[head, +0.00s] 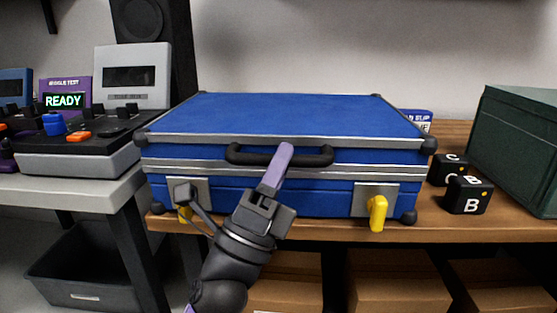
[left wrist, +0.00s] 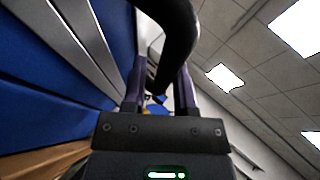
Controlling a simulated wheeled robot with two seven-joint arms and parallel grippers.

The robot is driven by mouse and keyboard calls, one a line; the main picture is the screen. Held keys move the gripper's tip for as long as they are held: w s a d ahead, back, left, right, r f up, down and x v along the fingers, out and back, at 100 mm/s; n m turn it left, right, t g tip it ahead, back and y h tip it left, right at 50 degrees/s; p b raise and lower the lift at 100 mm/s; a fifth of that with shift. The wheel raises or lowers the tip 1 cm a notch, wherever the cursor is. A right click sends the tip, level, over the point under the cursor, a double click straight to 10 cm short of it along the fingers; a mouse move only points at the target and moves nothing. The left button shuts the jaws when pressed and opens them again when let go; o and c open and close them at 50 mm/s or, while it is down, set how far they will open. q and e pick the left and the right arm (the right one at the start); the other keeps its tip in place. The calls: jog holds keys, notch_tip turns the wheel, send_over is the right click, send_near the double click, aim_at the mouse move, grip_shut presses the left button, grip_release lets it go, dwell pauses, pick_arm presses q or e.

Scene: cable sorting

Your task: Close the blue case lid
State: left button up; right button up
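The blue case (head: 300,115) sits on the wooden shelf, with its lid down and no gap that I can make out at the front. Its black handle (head: 235,154) is on the front. Yellow latch tabs (head: 377,212) hang at the lower front, left and right. My left gripper (head: 277,165) is in front of the case, its purple finger crossing the handle. In the left wrist view the two fingers (left wrist: 158,85) stand apart, with the black handle (left wrist: 176,35) passing between them. Firm contact cannot be told. My right gripper is out of view.
Black letter blocks (head: 466,195) and a dark green case (head: 520,150) stand at the right. Devices, one reading READY (head: 64,101), stand on a grey table at the left. Cardboard boxes (head: 398,285) are under the shelf. A black bin (head: 85,265) is at lower left.

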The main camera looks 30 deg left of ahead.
pick_arm(q)
jog(key=shift+o, duration=1.3)
jog(key=shift+r, duration=0.1)
jog(key=b+v, duration=0.2)
jog(key=v, duration=0.8)
